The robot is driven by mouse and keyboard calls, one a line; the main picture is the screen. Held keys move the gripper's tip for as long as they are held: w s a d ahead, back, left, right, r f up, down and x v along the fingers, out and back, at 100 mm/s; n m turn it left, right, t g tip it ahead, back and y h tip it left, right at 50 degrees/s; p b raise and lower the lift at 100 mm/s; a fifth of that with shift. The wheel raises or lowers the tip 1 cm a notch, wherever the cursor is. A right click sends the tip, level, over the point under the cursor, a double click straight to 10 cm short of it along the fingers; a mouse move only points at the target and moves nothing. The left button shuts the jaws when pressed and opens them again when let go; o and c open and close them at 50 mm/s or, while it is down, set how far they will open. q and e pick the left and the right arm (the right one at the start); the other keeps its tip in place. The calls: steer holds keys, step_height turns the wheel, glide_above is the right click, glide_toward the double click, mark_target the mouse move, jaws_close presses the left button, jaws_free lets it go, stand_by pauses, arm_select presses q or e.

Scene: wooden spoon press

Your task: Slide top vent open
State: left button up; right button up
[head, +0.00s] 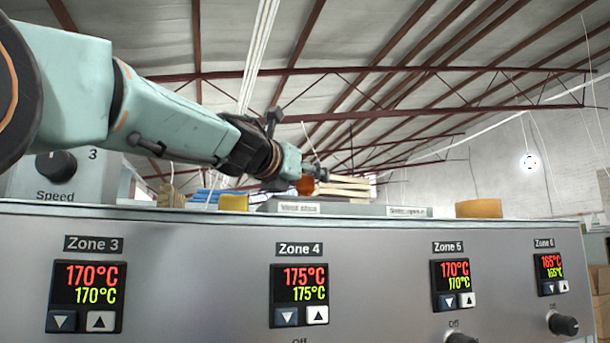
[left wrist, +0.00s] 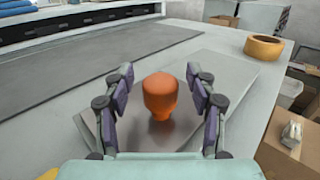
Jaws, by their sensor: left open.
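The top vent shows in the left wrist view as a flat grey plate (left wrist: 230,78) on top of the machine, with an upright orange knob (left wrist: 160,95) on it. In the head view the orange knob (head: 305,186) shows just above the machine's top edge, beside my left gripper (head: 316,172). In the left wrist view my left gripper (left wrist: 158,80) is open, with one finger on each side of the knob and visible gaps to both. The plate's near part is hidden by the gripper. My right gripper is in neither view.
A front panel (head: 375,250) with zone displays and knobs fills the lower head view. A tan roll (left wrist: 263,47) lies on the machine top beyond the plate. A dark flat panel (left wrist: 90,75) lies left of the plate. Cardboard boxes (left wrist: 285,150) stand below on the right.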

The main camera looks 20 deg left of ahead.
arm_select(q)
steer(key=shift+d, duration=0.1)
steer(key=shift+c, duration=0.2)
steer(key=shift+w, duration=0.1)
steer(key=shift+c, duration=0.7)
steer(key=shift+w+f, duration=0.1)
steer(key=shift+w, duration=0.05)
steer(key=c, duration=0.3)
jaws_close()
